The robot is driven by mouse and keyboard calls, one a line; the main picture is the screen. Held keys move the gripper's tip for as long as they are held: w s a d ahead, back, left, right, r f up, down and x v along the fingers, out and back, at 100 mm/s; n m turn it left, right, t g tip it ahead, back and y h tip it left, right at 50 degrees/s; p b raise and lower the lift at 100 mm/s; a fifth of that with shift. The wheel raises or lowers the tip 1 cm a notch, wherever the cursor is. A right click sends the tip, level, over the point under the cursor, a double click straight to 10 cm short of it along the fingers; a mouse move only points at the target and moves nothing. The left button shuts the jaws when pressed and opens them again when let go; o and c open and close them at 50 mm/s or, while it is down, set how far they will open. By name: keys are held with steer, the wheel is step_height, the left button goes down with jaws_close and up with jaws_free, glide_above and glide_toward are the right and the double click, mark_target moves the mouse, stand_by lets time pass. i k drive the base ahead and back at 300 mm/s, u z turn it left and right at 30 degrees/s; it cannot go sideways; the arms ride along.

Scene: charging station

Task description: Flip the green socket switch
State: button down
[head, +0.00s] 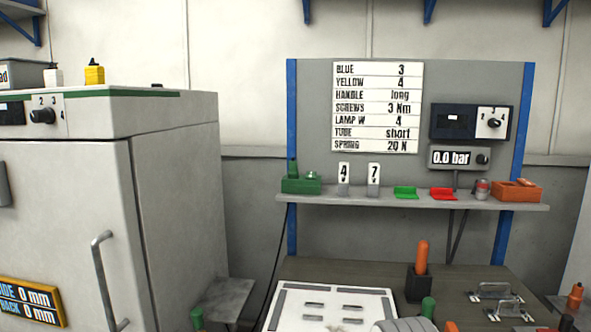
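A small low green piece (406,192), which looks like a rocker switch, sits on the grey shelf (330,199) on the back panel. A similar red piece (442,194) is just to its right. I cannot tell which way the green piece is tipped at this size. A green block (301,186) with a taller green part on it stands at the shelf's left end. No label in view says which green thing is the socket switch. My gripper is not in view.
White tags 4 (344,172) and 7 (374,172) stand left of the green piece. An orange box (516,191) ends the shelf. Below are a white board (334,306) and an orange-handled tool (422,257). A large grey cabinet (177,200) stands left.

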mark_target(310, 175)
steer(key=i, duration=0.95)
steer(key=z, duration=0.05)
